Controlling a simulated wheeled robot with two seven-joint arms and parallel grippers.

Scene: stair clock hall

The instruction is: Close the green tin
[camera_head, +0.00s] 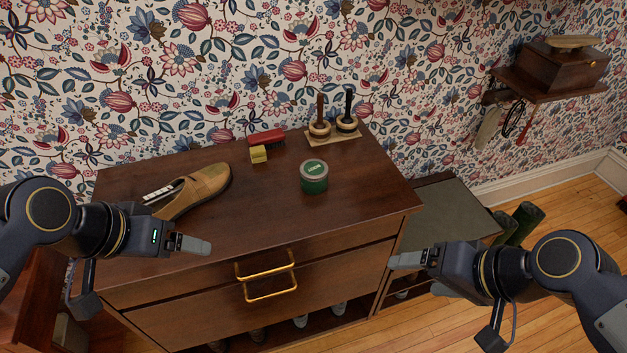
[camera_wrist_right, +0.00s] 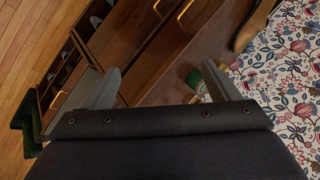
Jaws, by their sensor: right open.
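The green tin (camera_head: 314,182) stands upright on the brown dresser top, right of centre. A silvery lid with a green label (camera_head: 314,168) is on its top; I cannot tell whether it is pressed fully down. In the right wrist view the tin (camera_wrist_right: 194,79) is partly hidden behind one finger. My right gripper (camera_head: 408,261) is open and empty, in front of the dresser's right front corner, apart from the tin. My left gripper (camera_head: 190,245) is over the dresser's left front part, near the shoe; its fingers line up, so its opening is unclear.
A brown shoe (camera_head: 205,188) lies on the left of the dresser (camera_head: 260,210). A red brush (camera_head: 267,137), a small yellow block (camera_head: 258,154) and two upright-handled daubers (camera_head: 347,122) stand at the back. Brass handles (camera_head: 268,274) stick out in front. A lower bench (camera_head: 445,225) is at right.

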